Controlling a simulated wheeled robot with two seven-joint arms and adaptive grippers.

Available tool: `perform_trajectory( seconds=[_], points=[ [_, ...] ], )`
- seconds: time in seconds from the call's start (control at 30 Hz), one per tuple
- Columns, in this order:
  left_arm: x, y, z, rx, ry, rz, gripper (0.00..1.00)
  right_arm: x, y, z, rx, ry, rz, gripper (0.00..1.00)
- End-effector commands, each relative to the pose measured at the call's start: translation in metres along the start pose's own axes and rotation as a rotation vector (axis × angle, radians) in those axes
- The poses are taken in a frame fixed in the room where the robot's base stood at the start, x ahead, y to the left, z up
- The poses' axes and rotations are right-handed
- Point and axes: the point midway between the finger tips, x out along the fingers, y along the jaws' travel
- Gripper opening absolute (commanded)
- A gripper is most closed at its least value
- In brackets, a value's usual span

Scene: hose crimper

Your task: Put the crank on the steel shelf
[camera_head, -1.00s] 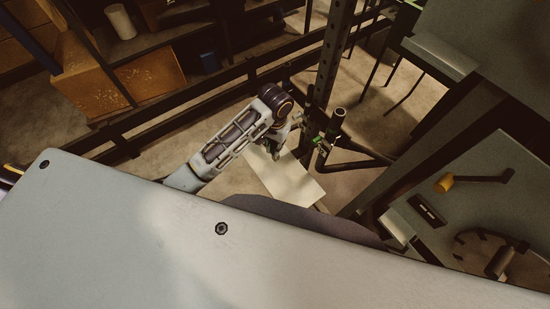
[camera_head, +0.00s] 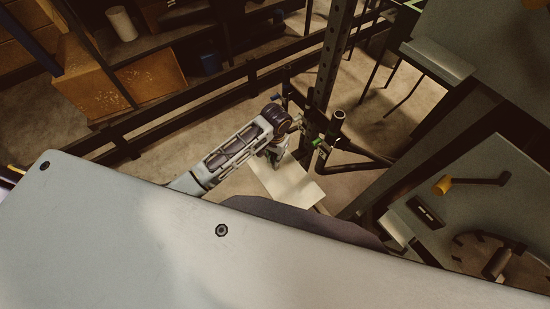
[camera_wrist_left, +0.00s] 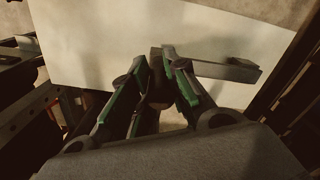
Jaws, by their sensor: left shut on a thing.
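My left gripper (camera_head: 314,144) is by the dark upright post, above a pale flat plate (camera_head: 292,186) that looks like the steel shelf. In the left wrist view the green-padded fingers (camera_wrist_left: 157,78) are shut on the crank (camera_wrist_left: 215,68). Its brown handle sits between the fingertips and its grey arm sticks out to the right. The pale plate (camera_wrist_left: 90,40) fills the background there; I cannot tell whether the crank touches it. In the head view the held crank is too small to make out. My right gripper is not in view.
A dark perforated post (camera_head: 329,65) and a dark tube (camera_head: 338,122) stand close to the gripper. A bench at right carries a yellow-knobbed lever (camera_head: 470,182). Dark rails run behind. A cardboard box (camera_head: 148,78) stands at the back left.

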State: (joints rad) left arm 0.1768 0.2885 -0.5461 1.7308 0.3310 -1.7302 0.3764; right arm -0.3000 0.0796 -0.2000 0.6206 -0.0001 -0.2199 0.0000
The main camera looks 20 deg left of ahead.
Motion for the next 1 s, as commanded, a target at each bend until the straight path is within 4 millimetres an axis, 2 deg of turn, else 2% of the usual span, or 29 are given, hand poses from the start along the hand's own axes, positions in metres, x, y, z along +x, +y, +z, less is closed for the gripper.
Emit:
perform_trajectory(
  seconds=[0.2,0.57,0.6,0.77,1.0],
  points=[
    [0.015,0.0,-0.001,0.0,0.003,-0.001,0.0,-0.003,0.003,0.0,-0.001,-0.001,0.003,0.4],
    [0.017,0.0,-0.001,0.0,0.003,0.0,0.0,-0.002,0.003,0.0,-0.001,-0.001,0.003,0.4],
    [0.018,0.0,0.0,0.0,0.001,0.0,0.17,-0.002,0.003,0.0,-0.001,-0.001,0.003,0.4],
    [0.018,0.0,0.0,0.0,0.001,0.0,0.38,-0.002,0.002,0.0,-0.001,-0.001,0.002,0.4],
    [0.018,0.0,0.0,0.0,0.001,0.0,0.38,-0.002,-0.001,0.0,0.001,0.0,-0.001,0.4]
  ],
)
